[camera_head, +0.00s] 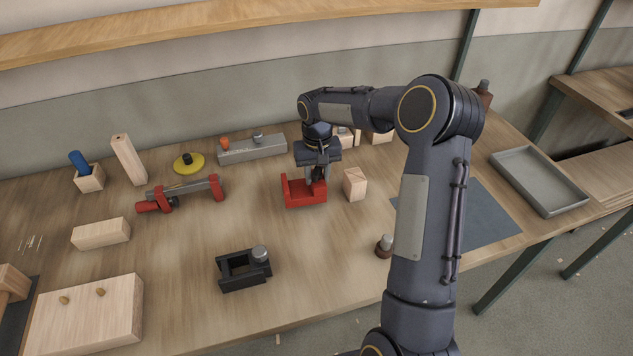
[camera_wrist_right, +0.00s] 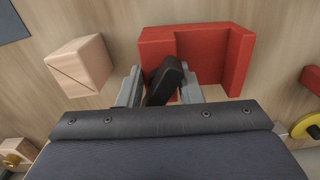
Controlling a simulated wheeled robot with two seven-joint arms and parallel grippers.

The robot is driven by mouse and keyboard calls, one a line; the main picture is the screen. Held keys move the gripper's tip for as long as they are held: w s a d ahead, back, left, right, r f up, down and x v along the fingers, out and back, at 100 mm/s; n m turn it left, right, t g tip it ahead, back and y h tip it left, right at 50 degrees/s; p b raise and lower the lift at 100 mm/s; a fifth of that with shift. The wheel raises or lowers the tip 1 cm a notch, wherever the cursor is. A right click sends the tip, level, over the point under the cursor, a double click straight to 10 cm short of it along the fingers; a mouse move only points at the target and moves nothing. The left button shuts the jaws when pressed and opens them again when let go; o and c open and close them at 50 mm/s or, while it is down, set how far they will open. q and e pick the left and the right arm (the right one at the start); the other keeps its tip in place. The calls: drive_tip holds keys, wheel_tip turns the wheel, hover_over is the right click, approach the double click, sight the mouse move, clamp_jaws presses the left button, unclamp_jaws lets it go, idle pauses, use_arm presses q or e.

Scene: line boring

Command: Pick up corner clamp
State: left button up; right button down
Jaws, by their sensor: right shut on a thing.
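The corner clamp (camera_head: 303,197) is a red, angled piece on the wooden table, near the middle of the head view. In the right wrist view the red body (camera_wrist_right: 232,62) lies just beyond my fingers, with a dark handle or screw part (camera_wrist_right: 165,78) between them. My right gripper (camera_head: 317,180) comes down over the clamp from behind and is shut on that dark part; it also shows in the wrist view (camera_wrist_right: 160,98). The clamp looks to be at table height; I cannot tell whether it touches the wood. My left gripper is not in view.
A wooden block (camera_head: 354,185) stands close to the clamp's right. A red and grey bar clamp (camera_head: 182,193) lies left, and a black frame-like tool (camera_head: 243,271) in front. A grey tray (camera_head: 540,180) sits at right. Bare table lies between the clamp and the black tool.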

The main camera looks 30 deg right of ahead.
sight(304, 194)
drive_tip(key=a+r, duration=0.1)
drive_tip(key=r, duration=0.1)
drive_tip(key=a+r+b, duration=0.1)
drive_tip(key=a, duration=0.1)
drive_tip(key=a+r, duration=0.1)
drive_tip(key=r, duration=0.1)
drive_tip(key=shift+s+a+r, duration=0.25)
drive_tip(key=shift+s+r, duration=0.05)
drive_tip(key=shift+s, duration=0.1)
drive_tip(key=s+a+r+b, duration=0.2)
drive_tip(key=a+r, duration=0.3)
drive_tip(key=a, duration=0.4)
drive_tip(key=shift+a, duration=0.15)
